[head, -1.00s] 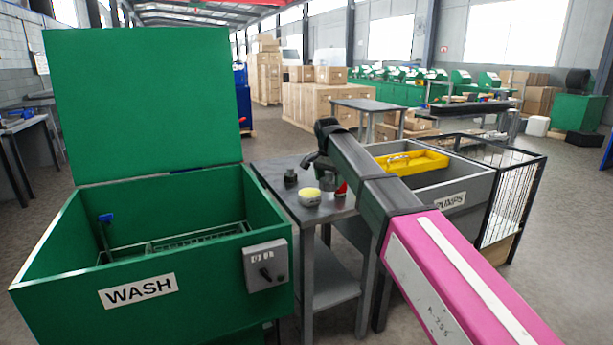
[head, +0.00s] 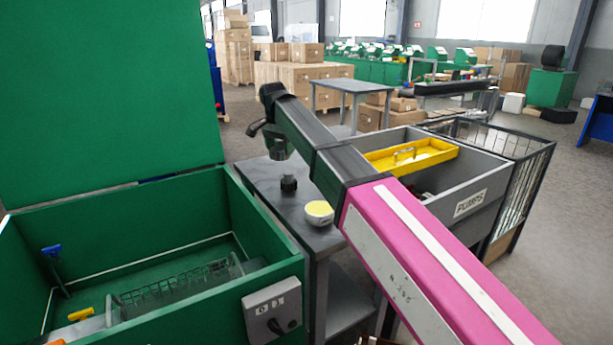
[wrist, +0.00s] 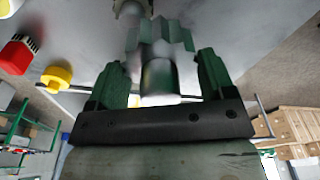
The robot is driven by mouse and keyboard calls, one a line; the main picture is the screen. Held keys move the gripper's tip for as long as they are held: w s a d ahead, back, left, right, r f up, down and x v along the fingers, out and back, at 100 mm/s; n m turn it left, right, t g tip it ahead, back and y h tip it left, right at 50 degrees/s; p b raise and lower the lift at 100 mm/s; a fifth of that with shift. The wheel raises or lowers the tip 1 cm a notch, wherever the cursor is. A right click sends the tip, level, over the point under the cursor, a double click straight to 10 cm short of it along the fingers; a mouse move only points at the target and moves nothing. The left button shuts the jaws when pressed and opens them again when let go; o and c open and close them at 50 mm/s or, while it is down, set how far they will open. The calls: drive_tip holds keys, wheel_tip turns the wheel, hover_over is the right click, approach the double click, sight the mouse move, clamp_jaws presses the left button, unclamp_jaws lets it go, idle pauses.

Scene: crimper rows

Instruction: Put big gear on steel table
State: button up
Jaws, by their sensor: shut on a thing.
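My gripper (wrist: 160,62) has its two green fingers closed around the smooth grey hub of a toothed grey gear (wrist: 176,36), the big gear as far as I can tell. The teeth show beyond the fingertips in the wrist view. In the head view, a grey piece at the arm's end (head: 278,149) appears over the far part of the steel table (head: 258,184); the fingers are not clear there. I cannot tell whether the gear touches the tabletop.
A dark knob-like part (head: 289,184) and a yellow-topped round part (head: 319,210) stand on the table. A red part (wrist: 16,55) shows in the wrist view. The green wash tub (head: 205,215) stands left, the grey pumps bin (head: 490,185) right.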

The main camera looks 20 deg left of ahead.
drive_tip(key=w+d+f, duration=0.2)
drive_tip(key=d, duration=0.1)
drive_tip(key=w+d+f, duration=0.2)
drive_tip(key=d, duration=0.1)
drive_tip(key=w+d+f, duration=0.2)
drive_tip(key=d, duration=0.1)
drive_tip(key=shift+d+f, duration=0.15)
drive_tip(key=shift+f, duration=2.2)
drive_tip(key=shift+f, duration=0.1)
drive_tip(key=o, duration=1.3)
drive_tip(key=shift+o, duration=0.2)
wheel_tip(320, 180, up, 12)
drive_tip(key=s, duration=0.1)
drive_tip(key=shift+s, duration=0.15)
drive_tip(key=shift+s, duration=0.1)
